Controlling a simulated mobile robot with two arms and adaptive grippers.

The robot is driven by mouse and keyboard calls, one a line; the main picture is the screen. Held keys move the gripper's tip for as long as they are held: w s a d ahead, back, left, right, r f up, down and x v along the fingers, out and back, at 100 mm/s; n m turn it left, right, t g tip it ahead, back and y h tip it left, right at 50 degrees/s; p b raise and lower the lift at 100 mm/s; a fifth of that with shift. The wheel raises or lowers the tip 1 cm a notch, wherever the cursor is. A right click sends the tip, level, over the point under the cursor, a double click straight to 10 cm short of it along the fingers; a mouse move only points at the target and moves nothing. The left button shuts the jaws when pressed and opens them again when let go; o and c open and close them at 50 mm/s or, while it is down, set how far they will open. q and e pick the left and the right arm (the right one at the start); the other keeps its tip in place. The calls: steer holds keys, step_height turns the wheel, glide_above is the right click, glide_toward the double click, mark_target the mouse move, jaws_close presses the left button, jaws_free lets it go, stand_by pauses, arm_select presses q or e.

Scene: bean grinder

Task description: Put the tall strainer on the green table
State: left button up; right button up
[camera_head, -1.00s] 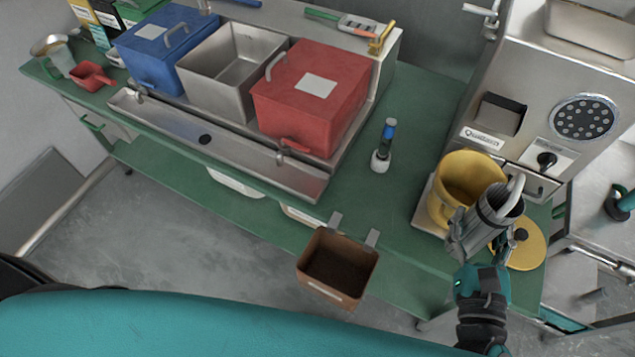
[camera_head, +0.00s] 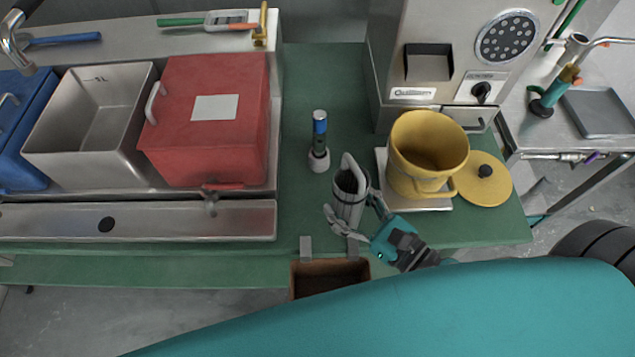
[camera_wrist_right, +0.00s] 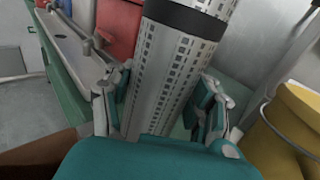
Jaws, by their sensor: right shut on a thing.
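The tall strainer (camera_head: 348,192) is a grey metal cylinder with a dark band and a pale handle. My right gripper (camera_head: 352,219) is shut on it and holds it over the front part of the green table (camera_head: 302,210), left of the yellow pot. In the right wrist view the perforated strainer (camera_wrist_right: 170,75) stands slightly tilted between the fingers of the right gripper (camera_wrist_right: 165,110). I cannot tell whether its base touches the table. My left gripper is not in view.
A yellow pot (camera_head: 428,150) stands on a metal plate, with a yellow lid (camera_head: 484,180) beside it. A small blue-topped tool (camera_head: 319,140) stands behind the strainer. A red box (camera_head: 205,120) is left. A brown bin (camera_head: 330,276) hangs at the front edge. Green surface between is clear.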

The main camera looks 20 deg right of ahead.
steer(key=w+a+f, duration=0.1)
steer(key=w, duration=0.1)
steer(key=w+a+f+p, duration=0.1)
steer(key=w, duration=0.1)
steer(key=w+a+f, duration=0.1)
steer(key=w, duration=0.1)
steer(key=shift+w+a+f, duration=0.1)
steer(key=shift+w+a, duration=0.05)
steer(key=shift+f, duration=0.45)
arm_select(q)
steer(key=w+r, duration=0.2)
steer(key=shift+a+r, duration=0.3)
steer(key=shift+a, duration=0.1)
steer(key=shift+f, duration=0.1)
arm_select(e)
steer(key=shift+f, duration=0.1)
